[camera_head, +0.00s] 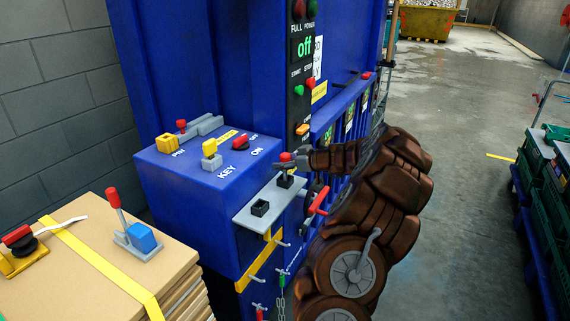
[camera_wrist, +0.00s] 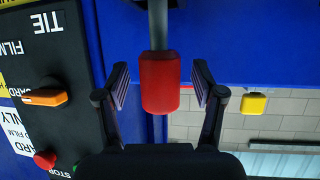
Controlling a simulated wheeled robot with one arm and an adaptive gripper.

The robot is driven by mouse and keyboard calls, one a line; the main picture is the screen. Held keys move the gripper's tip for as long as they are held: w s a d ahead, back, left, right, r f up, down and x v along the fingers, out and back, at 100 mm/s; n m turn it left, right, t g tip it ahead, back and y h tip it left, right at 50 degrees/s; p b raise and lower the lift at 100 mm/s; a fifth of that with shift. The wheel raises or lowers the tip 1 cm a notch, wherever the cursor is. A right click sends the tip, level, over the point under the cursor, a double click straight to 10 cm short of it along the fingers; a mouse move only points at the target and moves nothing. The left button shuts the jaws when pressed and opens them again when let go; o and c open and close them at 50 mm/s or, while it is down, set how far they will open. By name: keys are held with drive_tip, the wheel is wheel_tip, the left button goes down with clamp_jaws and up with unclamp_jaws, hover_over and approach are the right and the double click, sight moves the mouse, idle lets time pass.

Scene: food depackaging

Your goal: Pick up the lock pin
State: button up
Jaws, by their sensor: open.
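The lock pin (camera_head: 286,157) has a red grip and stands in a dark socket on the grey shelf (camera_head: 245,217) at the front of the blue box. In the wrist view its red grip (camera_wrist: 160,82) lies between my two fingers, with a grey shaft running up from it. My gripper (camera_head: 293,160) is at the pin's grip, coming from the right. In the wrist view my gripper (camera_wrist: 160,85) is open, with a gap visible on each side of the red grip.
A second dark socket (camera_head: 260,208) on the shelf is empty. The blue box (camera_head: 190,190) carries a yellow key (camera_head: 211,150) and a red knob (camera_head: 241,142). A panel of buttons (camera_head: 302,80) rises behind.

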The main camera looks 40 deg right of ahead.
clamp_jaws()
idle(0.5)
